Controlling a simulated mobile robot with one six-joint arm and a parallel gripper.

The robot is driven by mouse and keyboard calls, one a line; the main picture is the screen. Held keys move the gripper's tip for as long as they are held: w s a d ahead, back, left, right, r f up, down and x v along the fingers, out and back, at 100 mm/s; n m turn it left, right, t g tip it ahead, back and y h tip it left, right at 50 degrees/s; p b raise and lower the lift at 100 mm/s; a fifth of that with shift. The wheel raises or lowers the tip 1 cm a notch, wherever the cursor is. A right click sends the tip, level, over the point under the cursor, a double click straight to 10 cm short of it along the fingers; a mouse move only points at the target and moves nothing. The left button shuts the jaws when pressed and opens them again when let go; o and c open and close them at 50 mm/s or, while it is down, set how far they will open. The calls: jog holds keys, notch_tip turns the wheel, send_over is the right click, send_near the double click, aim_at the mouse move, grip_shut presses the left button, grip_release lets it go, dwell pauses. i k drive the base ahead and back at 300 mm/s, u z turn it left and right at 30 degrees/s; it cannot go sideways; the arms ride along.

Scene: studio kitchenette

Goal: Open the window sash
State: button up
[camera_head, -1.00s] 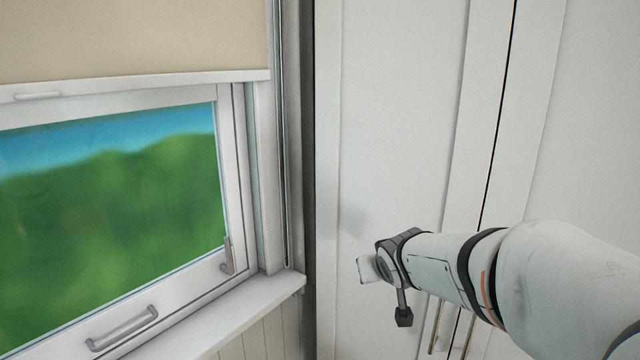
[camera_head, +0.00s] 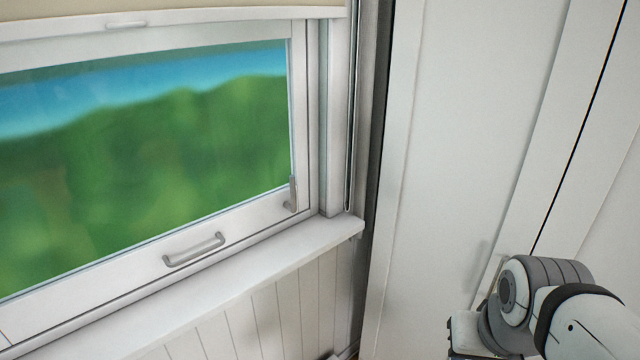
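The window sash (camera_head: 262,213) is at the left, a white frame around a pane showing green hills and blue sky. It looks shut, its bottom rail down at the sill. A grey bar handle (camera_head: 194,250) is on the bottom rail. A small grey latch lever (camera_head: 292,194) stands upright at the sash's lower right corner. My gripper (camera_head: 464,335) is at the bottom right, well right of the sash and handle and touching neither. Its fingertips are not clear, so I cannot tell whether it is open.
A white sill (camera_head: 250,262) juts out below the sash, over a panelled wall (camera_head: 262,318). A cream blind (camera_head: 60,12) with a white bottom bar hangs above the pane. White tall cabinet doors (camera_head: 470,130) fill the right side, behind my arm.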

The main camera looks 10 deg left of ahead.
aim_at(26, 313)
jog(key=u, duration=1.65)
jog(key=k, duration=0.5)
jog(key=i, duration=0.5)
jog(key=u, duration=0.1)
